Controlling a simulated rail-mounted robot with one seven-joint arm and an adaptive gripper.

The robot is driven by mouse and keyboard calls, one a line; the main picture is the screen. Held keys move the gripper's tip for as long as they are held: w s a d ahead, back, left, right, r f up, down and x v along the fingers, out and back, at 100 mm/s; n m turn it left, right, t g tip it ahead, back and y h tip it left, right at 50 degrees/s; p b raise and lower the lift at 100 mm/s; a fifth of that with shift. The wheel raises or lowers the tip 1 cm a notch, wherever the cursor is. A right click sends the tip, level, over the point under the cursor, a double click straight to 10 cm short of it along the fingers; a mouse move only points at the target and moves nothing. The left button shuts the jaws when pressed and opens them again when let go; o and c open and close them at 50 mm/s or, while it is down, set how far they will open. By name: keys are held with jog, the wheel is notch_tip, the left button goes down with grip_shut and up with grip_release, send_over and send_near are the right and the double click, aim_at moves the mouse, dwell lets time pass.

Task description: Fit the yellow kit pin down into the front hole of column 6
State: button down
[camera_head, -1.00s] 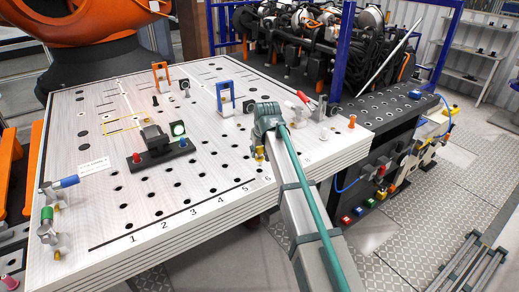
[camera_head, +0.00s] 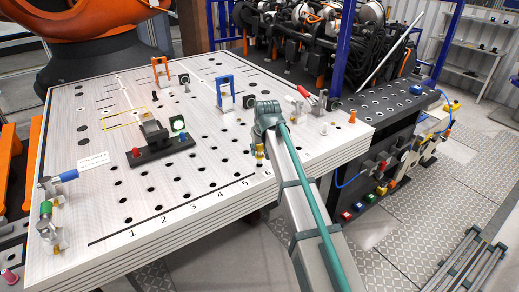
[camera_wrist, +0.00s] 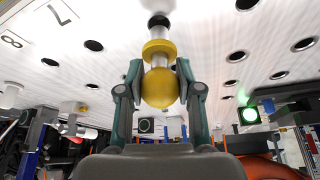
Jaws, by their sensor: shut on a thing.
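The yellow kit pin (camera_wrist: 159,88) has a round yellow knob, a yellow collar and a bright metal shank. It also shows in the head view (camera_head: 259,152), near the front edge by the printed 6. My gripper (camera_wrist: 160,76) is shut on the knob, one finger on each side. The shank points at a dark hole (camera_wrist: 159,19) at the top of the wrist view. The shank's end is at or just over this hole; I cannot tell whether it is inside. In the head view my arm hides most of the gripper.
The white board (camera_head: 90,215) has rows of open holes and printed column numbers. A black block with a green light (camera_head: 178,124), a blue bracket (camera_head: 225,92) and an orange bracket (camera_head: 160,72) stand on it. Fittings with blue and green parts stand at its left edge.

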aim_at(260, 154)
jog(key=shift+f, duration=0.3)
jog(key=shift+f+b, duration=0.75)
jog(key=shift+f, duration=0.75)
jog(key=shift+f, duration=0.1)
jog(key=c, duration=0.7)
grip_release()
